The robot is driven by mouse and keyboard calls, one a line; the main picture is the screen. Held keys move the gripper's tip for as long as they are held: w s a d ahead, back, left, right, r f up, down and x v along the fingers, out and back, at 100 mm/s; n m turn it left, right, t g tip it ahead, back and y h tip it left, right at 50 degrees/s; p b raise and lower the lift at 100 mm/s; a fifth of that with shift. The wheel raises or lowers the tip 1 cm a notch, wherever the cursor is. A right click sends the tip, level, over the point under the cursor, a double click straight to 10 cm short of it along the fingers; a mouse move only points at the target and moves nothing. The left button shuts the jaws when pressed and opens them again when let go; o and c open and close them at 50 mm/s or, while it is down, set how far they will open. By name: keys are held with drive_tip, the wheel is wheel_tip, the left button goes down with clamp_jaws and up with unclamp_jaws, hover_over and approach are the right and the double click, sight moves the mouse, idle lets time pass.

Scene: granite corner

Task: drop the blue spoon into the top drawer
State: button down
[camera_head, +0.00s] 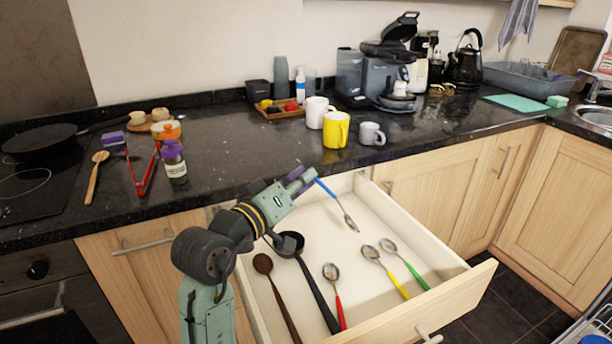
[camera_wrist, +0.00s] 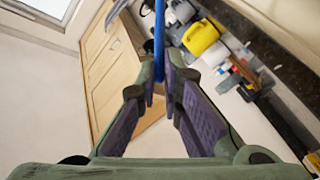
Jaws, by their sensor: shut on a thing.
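The blue spoon (camera_head: 343,208) has a blue handle and a metal bowl. My gripper (camera_head: 303,181) is shut on the end of its blue handle. The spoon slants down to the right, bowl lowest, over the open top drawer (camera_head: 465,291). I cannot tell how far the bowl is above the drawer floor. In the wrist view, the blue handle (camera_wrist: 159,35) shows between the fingertips of my gripper (camera_wrist: 160,75).
In the drawer lie a brown wooden spoon (camera_head: 277,295), a black ladle (camera_head: 315,290), and red (camera_head: 339,305), yellow (camera_head: 393,278) and green (camera_head: 410,270) spoons. Mugs, including a yellow one (camera_head: 336,130), stand on the dark counter (camera_head: 235,160) behind. The drawer's back right is clear.

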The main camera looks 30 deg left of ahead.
wheel_tip(320, 180, down, 4)
drive_tip(key=b, duration=0.3)
drive_tip(key=shift+f, duration=0.25)
drive_tip(key=c, duration=1.7)
unclamp_jaws()
drive_tip(key=shift+o, duration=0.2)
drive_tip(key=s+a, duration=0.1)
drive_tip(key=s, duration=1)
drive_tip(key=shift+s+a, duration=0.25)
drive_tip(key=shift+s, duration=0.15)
